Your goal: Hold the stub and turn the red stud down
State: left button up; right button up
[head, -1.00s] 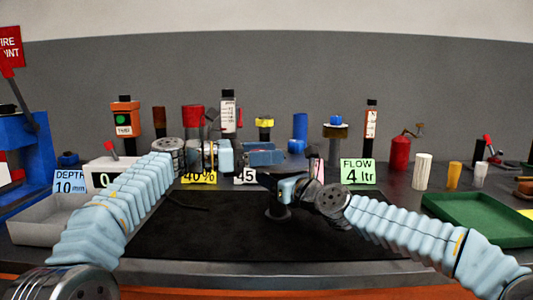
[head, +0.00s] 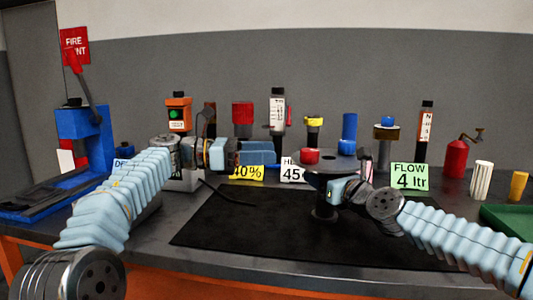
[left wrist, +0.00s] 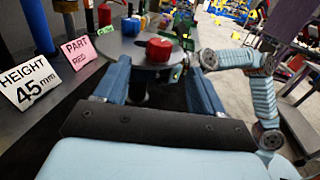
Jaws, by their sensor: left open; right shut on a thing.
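The red stud (head: 310,156) stands on the left part of the positioner's round grey plate (head: 345,165), which looks about level on its dark pedestal (head: 324,206). In the left wrist view the red stud (left wrist: 159,49) sits on the plate (left wrist: 122,50), ahead of my open fingers. My left gripper (head: 272,152) is open and empty, left of the plate and apart from the stud. My right gripper (head: 338,190) is shut at the near side, just under the plate. The stub in its jaws is mostly hidden.
A black mat (head: 230,225) lies under the positioner, with bare space at its front left. Cards, including the yellow 40% card (head: 247,172) and the green FLOW card (head: 408,176), stand behind it. Bottles and cylinders line the back. A blue press (head: 85,135) stands left.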

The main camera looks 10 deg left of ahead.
aim_at(301, 154)
pick_arm(q)
jog(key=d+n+t, duration=0.1)
jog(key=d, duration=0.2)
jog(key=w+d+n+t+y, duration=0.1)
jog(key=d+t, duration=0.1)
jog(key=d, duration=0.1)
jog(key=w+d+n+t+y, duration=0.1)
jog(key=d+t, duration=0.1)
jog(key=d, duration=0.2)
jog(key=shift+w+d+f+n, duration=0.1)
jog(key=shift+w+n, duration=0.05)
jog(key=shift+n, duration=0.15)
dwell(0.4)
